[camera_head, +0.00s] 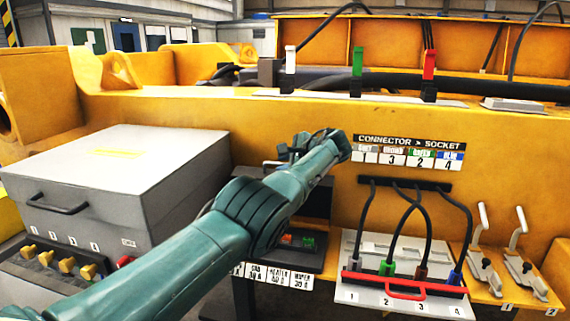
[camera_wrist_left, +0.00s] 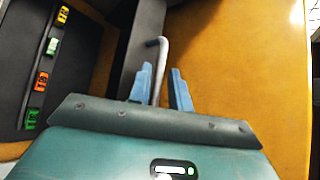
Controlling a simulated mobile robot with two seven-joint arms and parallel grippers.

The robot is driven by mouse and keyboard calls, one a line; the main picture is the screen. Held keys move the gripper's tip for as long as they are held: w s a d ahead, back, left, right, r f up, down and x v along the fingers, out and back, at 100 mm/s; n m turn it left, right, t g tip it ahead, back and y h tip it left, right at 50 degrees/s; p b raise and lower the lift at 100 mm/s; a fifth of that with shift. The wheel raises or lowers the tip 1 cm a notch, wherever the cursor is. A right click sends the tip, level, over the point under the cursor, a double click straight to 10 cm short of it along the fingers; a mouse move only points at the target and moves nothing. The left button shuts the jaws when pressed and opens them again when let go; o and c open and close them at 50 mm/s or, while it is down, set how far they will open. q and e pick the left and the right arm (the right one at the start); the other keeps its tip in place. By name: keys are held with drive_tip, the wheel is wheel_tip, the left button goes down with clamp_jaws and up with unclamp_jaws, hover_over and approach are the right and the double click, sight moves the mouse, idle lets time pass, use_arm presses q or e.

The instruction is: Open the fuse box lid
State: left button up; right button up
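The fuse box (camera_head: 300,243) is a dark case at the middle, partly hidden behind my left arm. Orange and green fuses show inside it, and several coloured fuses (camera_wrist_left: 45,65) show at the left of the left wrist view. Its dark lid (camera_head: 317,203) appears raised, standing behind the fuses; its edge also shows in the left wrist view (camera_wrist_left: 148,35). My left gripper (camera_head: 288,154) is at the top of the lid. In the left wrist view its blue fingers (camera_wrist_left: 161,88) stand apart on either side of a grey bent handle (camera_wrist_left: 157,62), with a gap on the right. My right gripper is out of view.
A large grey box (camera_head: 120,165) with a black handle stands left. Right of the fuse box is a connector board (camera_head: 405,255) with a red bar and cables. Two levers (camera_head: 487,262) stand farther right. A yellow wall (camera_head: 230,115) rises behind.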

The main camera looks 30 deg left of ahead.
use_arm(q)
drive_tip(key=shift+o, duration=1)
drive_tip(key=shift+p+v, duration=0.75)
drive_tip(key=shift+p, duration=0.2)
drive_tip(key=v, duration=1.1)
drive_tip(key=shift+d+b, duration=0.3)
drive_tip(key=shift+b, duration=0.05)
